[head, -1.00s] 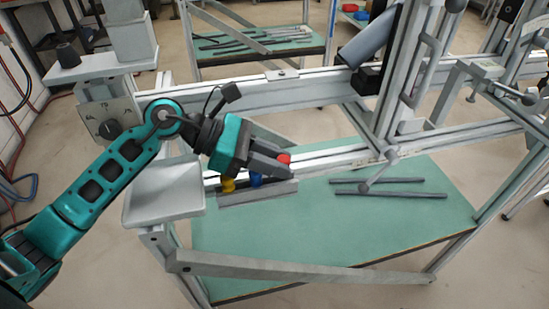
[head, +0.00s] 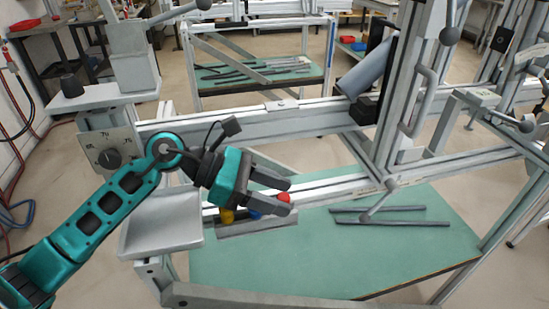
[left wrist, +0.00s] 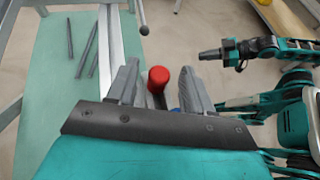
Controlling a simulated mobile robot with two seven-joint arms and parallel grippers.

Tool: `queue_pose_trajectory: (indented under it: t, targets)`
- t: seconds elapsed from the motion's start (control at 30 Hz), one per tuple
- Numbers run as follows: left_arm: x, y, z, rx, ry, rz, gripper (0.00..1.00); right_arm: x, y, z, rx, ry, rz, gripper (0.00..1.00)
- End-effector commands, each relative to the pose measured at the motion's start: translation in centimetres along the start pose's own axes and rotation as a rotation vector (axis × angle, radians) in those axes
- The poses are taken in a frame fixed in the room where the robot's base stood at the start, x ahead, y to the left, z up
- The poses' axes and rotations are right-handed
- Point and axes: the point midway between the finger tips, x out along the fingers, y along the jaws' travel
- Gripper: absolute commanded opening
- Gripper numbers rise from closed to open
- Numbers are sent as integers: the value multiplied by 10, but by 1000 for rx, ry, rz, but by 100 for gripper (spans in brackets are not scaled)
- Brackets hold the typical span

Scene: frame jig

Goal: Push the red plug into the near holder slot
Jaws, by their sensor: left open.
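The red plug (head: 284,197) shows its rounded red top near the fingertips of my left gripper (head: 288,195). In the left wrist view the red plug (left wrist: 158,78) stands between the two spread fingers, closer to the left one. My left gripper is open. The grey holder (head: 258,228) lies along the rail below the fingers. A yellow plug (head: 227,216) and a blue plug (head: 255,215) stand in it, partly covered by my gripper. The red plug's lower end and the slot under it are hidden. My right gripper (left wrist: 212,54) shows at the right of the left wrist view; its jaw state is unclear.
A frame rail (head: 310,117) runs across behind the gripper, with upright posts and a clamp handle at right. A grey tray (head: 160,225) stands at left. Loose dark bars (head: 390,222) lie on the green table (head: 330,265), which is otherwise mostly clear.

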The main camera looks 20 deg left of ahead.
Motion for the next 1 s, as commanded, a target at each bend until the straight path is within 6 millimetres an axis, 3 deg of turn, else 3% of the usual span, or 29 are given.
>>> queue_pose_trajectory:
  t: [0.17,0.4,0.8,1.0]
  targets:
    - [2,-2,-5,-5,10,-7,54,0,-1,2,4,-13,-4,0]
    - [-22,0,44,7,7,-1,54,-4,-6,-16,3,11,-15,0]
    - [-65,0,135,7,2,3,54,-7,2,-12,-1,1,3,0]
    - [-79,1,166,3,1,2,54,-9,3,-15,-1,4,4,0]
